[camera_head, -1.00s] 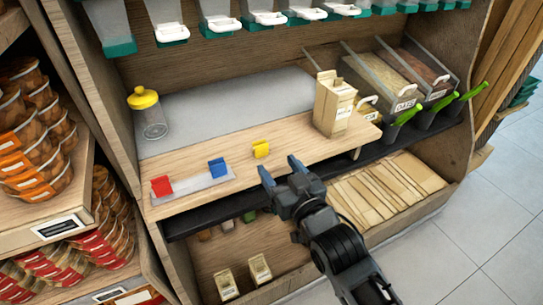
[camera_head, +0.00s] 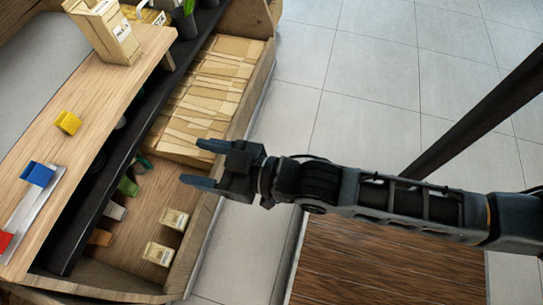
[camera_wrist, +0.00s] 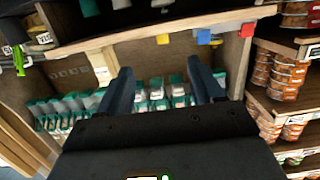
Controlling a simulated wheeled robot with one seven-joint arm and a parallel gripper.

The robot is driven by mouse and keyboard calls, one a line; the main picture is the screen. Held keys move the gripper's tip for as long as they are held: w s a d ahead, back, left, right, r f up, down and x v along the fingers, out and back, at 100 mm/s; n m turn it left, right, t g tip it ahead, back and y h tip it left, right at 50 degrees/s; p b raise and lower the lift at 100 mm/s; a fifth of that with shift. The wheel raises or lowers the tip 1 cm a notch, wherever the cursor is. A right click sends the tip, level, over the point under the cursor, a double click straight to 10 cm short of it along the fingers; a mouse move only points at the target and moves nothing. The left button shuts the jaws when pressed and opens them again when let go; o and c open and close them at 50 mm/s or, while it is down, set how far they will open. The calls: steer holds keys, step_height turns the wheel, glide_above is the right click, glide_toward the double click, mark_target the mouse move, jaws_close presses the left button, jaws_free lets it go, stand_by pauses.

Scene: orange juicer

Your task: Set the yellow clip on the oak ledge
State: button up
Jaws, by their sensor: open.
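The yellow clip (camera_head: 68,122) sits on the oak ledge (camera_head: 105,92), apart from the pale strip (camera_head: 32,212) that bears the blue clip (camera_head: 38,174) and the red clip (camera_head: 5,241). My gripper (camera_head: 203,163) is open and empty, its two dark fingers spread. It is to the right of the ledge, well away from the yellow clip. In the wrist view the yellow clip (camera_wrist: 163,39) shows small beyond and above the fingers (camera_wrist: 160,70), with the blue clip (camera_wrist: 203,37) and red clip (camera_wrist: 247,30) to its right.
A beige carton (camera_head: 105,32) stands on the ledge's far end. A lower bin holds flat tan packets (camera_head: 205,95) and small cartons (camera_head: 160,253). A dark rail (camera_head: 85,195) runs along below the ledge.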

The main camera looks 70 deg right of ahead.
steer(key=s+r, duration=0.4)
steer(key=s, duration=0.5)
steer(key=s+r+g, duration=0.1)
steer(key=s+r, duration=0.2)
steer(key=s, duration=0.6)
steer(key=shift+s+d+r, duration=0.3)
steer(key=shift+r, duration=0.05)
